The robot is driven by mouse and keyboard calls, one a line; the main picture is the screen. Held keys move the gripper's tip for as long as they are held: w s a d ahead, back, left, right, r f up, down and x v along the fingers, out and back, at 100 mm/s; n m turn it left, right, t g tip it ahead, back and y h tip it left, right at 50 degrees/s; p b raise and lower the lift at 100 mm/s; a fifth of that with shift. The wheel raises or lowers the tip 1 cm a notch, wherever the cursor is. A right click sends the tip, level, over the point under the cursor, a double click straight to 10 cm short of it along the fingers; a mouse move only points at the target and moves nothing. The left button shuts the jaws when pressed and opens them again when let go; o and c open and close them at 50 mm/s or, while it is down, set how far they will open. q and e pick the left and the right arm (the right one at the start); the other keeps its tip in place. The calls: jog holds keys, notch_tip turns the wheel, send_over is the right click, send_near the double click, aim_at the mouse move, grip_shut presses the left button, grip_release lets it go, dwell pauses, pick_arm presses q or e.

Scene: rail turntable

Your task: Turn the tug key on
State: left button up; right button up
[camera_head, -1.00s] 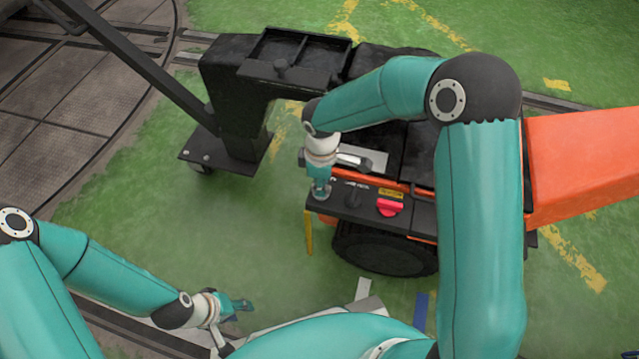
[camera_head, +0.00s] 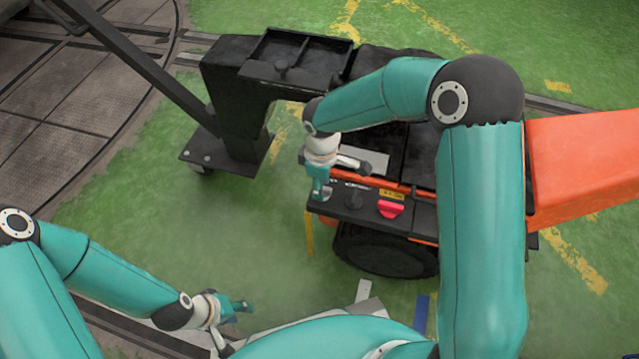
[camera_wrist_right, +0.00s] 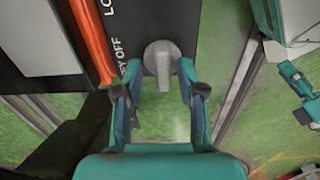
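The tug key (camera_wrist_right: 160,58) shows in the right wrist view as a grey round boss with a grey bar, on a black panel with lettering that reads partly "KEY OFF". My right gripper (camera_wrist_right: 161,92) is open; its fingertips are on either side of the bar's lower end, with gaps, and seem apart from it. In the head view my right gripper (camera_head: 319,192) points down at the left end of the tug's panel (camera_head: 420,213), largely covering the key. My left gripper (camera_head: 242,306) is low in the head view, away from the tug; its finger opening is unclear.
A black knob (camera_head: 353,198) and a red handle (camera_head: 391,209) sit on the panel right of the key. A black wheel (camera_head: 385,252) is below. An orange beam (camera_head: 585,165) extends right. A black stand (camera_head: 240,130) is at left.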

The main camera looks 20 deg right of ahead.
notch_tip(320, 180, up, 12)
dwell(0.7)
jog(key=shift+s+f, duration=0.1)
jog(key=shift+f, duration=0.05)
